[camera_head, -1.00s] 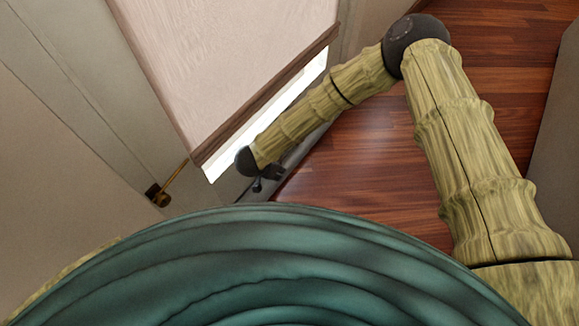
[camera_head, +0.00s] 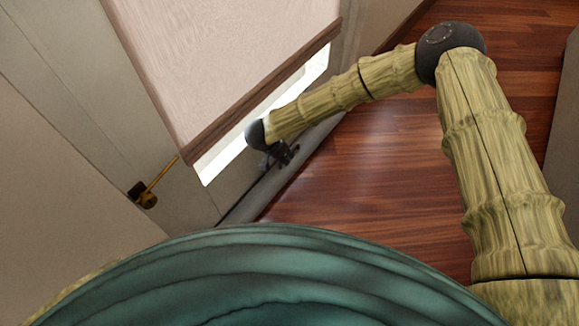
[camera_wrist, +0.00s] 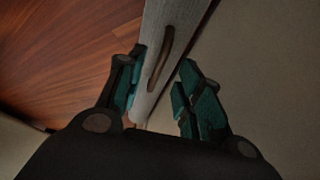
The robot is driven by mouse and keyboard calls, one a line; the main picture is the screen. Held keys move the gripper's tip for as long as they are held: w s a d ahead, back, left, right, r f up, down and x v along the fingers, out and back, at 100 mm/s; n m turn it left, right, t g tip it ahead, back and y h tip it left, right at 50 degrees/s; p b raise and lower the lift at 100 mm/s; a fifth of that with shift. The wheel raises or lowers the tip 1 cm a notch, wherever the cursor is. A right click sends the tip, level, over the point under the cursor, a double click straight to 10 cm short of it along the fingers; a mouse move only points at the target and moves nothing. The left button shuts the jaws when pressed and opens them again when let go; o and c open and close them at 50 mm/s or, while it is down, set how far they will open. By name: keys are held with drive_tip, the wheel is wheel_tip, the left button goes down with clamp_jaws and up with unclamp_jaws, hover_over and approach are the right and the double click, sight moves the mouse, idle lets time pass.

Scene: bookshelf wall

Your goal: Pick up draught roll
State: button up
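The draught roll (camera_wrist: 158,88) is a long, light grey roll with a brown strap-like handle (camera_wrist: 163,58). In the head view the grey roll (camera_head: 243,206) lies on the floor along the foot of the wall, below the bright gap. My gripper (camera_head: 280,154) is at the roll, small and dark in that view. In the wrist view my gripper (camera_wrist: 162,64) is open, with one teal-padded finger on each side of the roll. The handle lies between the fingertips. I cannot tell whether the fingers touch the roll.
A pale blind (camera_head: 225,60) with a brown bottom bar hangs over the bright opening. A brass handle (camera_head: 150,199) juts from the grey panel at left. The reddish wood floor (camera_head: 370,180) is clear to the right of the roll. A grey surface (camera_head: 564,150) edges the far right.

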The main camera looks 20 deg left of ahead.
drive_tip(key=shift+w+d, duration=0.15)
drive_tip(key=shift+w, duration=0.4)
drive_tip(key=shift+w+d+f+b, duration=0.2)
drive_tip(key=shift+w+f+b, duration=0.05)
drive_tip(key=shift+w+b, duration=0.35)
drive_tip(key=b+x, duration=0.2)
drive_tip(key=x, duration=0.2)
drive_tip(key=shift+d+f+b, duration=0.1)
drive_tip(key=shift+f+b, duration=0.15)
drive_tip(key=shift+b, duration=0.1)
clamp_jaws()
drive_tip(key=shift+r, duration=0.1)
